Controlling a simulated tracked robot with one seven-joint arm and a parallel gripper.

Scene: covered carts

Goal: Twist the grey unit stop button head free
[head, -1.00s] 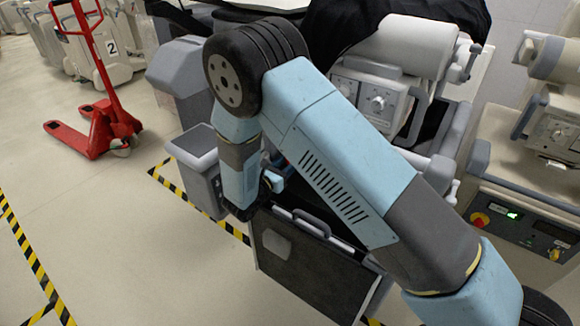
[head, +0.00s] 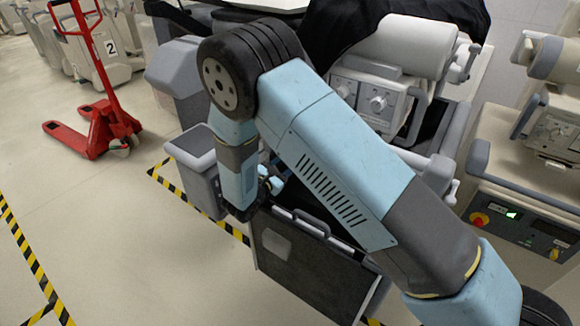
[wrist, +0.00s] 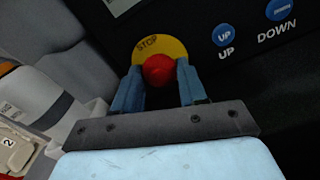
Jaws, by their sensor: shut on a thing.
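The red stop button head (wrist: 158,68) sits in the middle of a round yellow STOP plate (wrist: 175,47) on a dark panel in the wrist view. The blue fingers of my gripper (wrist: 158,74) stand on either side of the red head and are shut on it. The head looks still seated at the plate. In the head view my arm hides the button, and only a little of my gripper (head: 270,183) shows beside the grey unit (head: 440,165).
Blue UP (wrist: 223,35) and DOWN (wrist: 279,9) buttons lie right of the plate. A neighbouring unit on the right has its own red button (head: 480,219). A grey bin (head: 190,142) stands left of my arm. A red pallet jack (head: 105,125) stands on open floor.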

